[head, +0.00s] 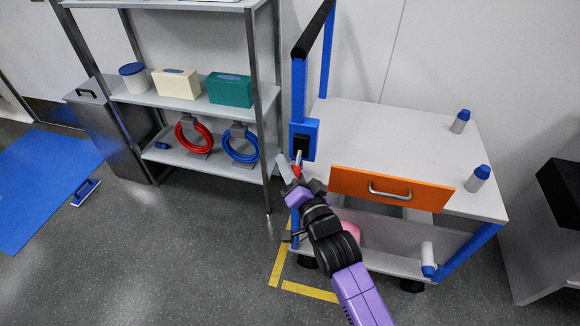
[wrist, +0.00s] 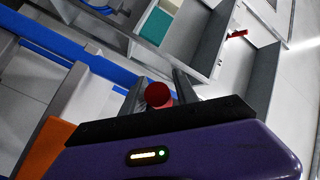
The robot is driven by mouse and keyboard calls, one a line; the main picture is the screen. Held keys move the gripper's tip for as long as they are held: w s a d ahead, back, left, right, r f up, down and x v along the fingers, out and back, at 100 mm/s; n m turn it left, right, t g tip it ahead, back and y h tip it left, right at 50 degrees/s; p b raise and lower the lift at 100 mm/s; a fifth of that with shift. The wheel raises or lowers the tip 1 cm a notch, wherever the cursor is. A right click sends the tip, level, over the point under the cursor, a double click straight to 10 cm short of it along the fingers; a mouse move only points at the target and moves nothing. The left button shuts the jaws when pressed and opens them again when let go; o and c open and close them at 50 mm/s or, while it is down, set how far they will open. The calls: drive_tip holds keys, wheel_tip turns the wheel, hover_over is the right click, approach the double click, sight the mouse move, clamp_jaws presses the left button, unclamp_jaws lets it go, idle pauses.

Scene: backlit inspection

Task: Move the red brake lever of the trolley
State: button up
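The trolley (head: 400,121) stands at the right in the head view, with a white top and blue posts. A blue housing (head: 311,135) sits low on its handle post. From it the brake lever (head: 297,170) hangs down, a grey rod with a red grip. My gripper (head: 300,178) is at the lever's red end. In the wrist view the red round end of the lever (wrist: 158,95) lies between the two fingers of my gripper (wrist: 160,85). The fingers look apart, with narrow gaps beside the red end. Contact with it cannot be made out.
The orange drawer (head: 350,186) of the trolley is close to the right of my gripper. A shelf rack (head: 262,95) with boxes and red and blue coils stands to the left. A blue mat (head: 40,180) lies at far left.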

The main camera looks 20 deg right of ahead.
clamp_jaws()
idle(1.2)
